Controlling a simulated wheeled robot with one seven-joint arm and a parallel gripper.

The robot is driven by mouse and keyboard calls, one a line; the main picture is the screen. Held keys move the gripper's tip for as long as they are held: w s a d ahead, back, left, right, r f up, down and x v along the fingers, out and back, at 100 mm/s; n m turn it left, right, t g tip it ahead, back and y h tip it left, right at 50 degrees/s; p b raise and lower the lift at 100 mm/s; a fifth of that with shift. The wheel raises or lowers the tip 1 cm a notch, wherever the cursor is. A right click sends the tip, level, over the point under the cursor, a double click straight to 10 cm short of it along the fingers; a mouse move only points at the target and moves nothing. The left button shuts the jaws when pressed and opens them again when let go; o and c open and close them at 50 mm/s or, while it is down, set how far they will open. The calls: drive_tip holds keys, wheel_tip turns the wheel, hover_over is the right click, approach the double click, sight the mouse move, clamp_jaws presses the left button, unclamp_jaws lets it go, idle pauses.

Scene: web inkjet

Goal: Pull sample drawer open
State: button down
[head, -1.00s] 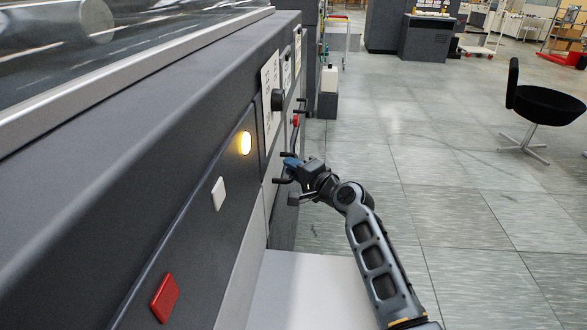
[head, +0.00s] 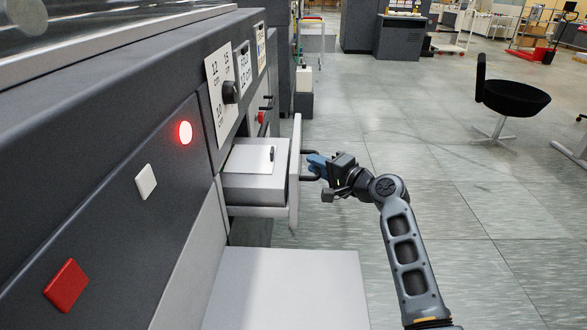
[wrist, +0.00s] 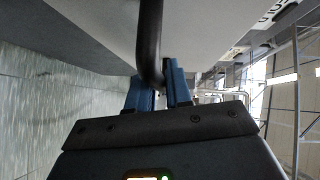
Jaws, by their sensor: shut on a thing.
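The sample drawer (head: 294,190) stands pulled out from the dark machine in the head view. A stack of pale sheets (head: 250,159) with a small dark item on top lies inside it. My gripper (head: 314,168) is at the drawer's front, its blue fingers at the black bar handle (head: 307,153). In the wrist view the dark handle (wrist: 150,45) runs down between the two blue fingers (wrist: 160,88), which are shut on it. The drawer front fills the upper part of that view.
A pale platform (head: 285,285) lies below the drawer. Open floor is to the right, with a black chair (head: 515,97) farther off.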

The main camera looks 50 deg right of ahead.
drive_tip(key=s+d, duration=0.5)
drive_tip(key=s, duration=0.2)
drive_tip(key=shift+d+b, duration=0.25)
drive_tip(key=shift+b, duration=0.2)
drive_tip(key=shift+f, duration=0.1)
drive_tip(key=c, duration=1.2)
unclamp_jaws()
drive_tip(key=shift+o, duration=0.2)
drive_tip(key=s+a+r, duration=0.1)
drive_tip(key=s, duration=0.6)
drive_tip(key=shift+s, duration=0.35)
drive_tip(key=shift+r, duration=0.1)
